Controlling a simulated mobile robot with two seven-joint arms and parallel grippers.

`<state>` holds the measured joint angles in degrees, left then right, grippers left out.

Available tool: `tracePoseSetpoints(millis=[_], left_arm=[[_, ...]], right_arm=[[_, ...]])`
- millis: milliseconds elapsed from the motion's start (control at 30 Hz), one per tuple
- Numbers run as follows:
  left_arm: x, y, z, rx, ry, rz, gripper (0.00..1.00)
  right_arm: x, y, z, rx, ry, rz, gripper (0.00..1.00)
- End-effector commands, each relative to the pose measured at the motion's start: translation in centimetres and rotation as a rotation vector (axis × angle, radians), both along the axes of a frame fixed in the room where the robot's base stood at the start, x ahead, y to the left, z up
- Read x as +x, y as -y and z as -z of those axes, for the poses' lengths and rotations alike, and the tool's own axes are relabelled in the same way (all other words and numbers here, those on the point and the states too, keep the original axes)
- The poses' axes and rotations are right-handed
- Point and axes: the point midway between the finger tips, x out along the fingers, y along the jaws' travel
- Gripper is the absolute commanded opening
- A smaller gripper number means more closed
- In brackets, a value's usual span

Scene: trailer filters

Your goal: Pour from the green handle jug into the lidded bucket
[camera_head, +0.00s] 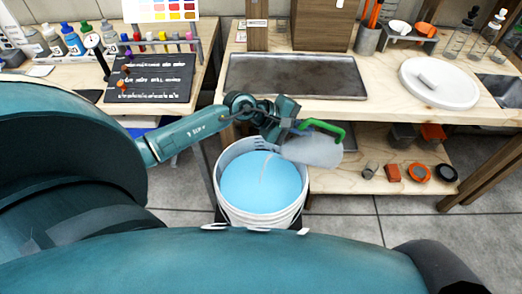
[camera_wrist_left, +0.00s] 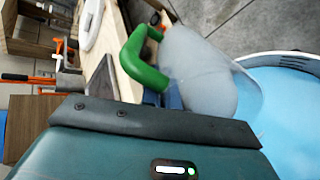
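The jug (camera_head: 312,150) is translucent and greyish, with a green handle (camera_head: 325,128). It is tipped on its side over the right rim of the white bucket (camera_head: 230,207), mouth to the left. The bucket is uncovered and shows light blue contents; a thin pale streak runs down from the jug's mouth over them. My left gripper (camera_head: 288,128) is at the handle, seemingly shut on it; its fingertips are largely hidden. In the left wrist view the green handle (camera_wrist_left: 143,62), the cloudy jug (camera_wrist_left: 197,72) and the blue contents (camera_wrist_left: 290,105) lie ahead. My right gripper is out of view.
A workbench behind holds a dark metal tray (camera_head: 300,74) and a white round board (camera_head: 438,83). Its lower shelf (camera_head: 370,178) holds small orange and dark items. A left bench carries bottles and a black mat (camera_head: 150,80). Grey tiled floor (camera_head: 400,228) is clear at right.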

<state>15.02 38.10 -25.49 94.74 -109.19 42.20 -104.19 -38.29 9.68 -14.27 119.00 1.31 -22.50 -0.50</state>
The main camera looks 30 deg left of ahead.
Motion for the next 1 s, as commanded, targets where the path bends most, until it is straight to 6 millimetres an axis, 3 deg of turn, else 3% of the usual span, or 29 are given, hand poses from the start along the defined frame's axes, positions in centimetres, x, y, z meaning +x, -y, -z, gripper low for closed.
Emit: tracePoseSetpoints(millis=[1000], left_arm=[[-0.11,-0.23,-0.13,-0.035,0.037,-0.001,0.0]], right_arm=[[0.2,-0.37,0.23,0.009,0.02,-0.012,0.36]])
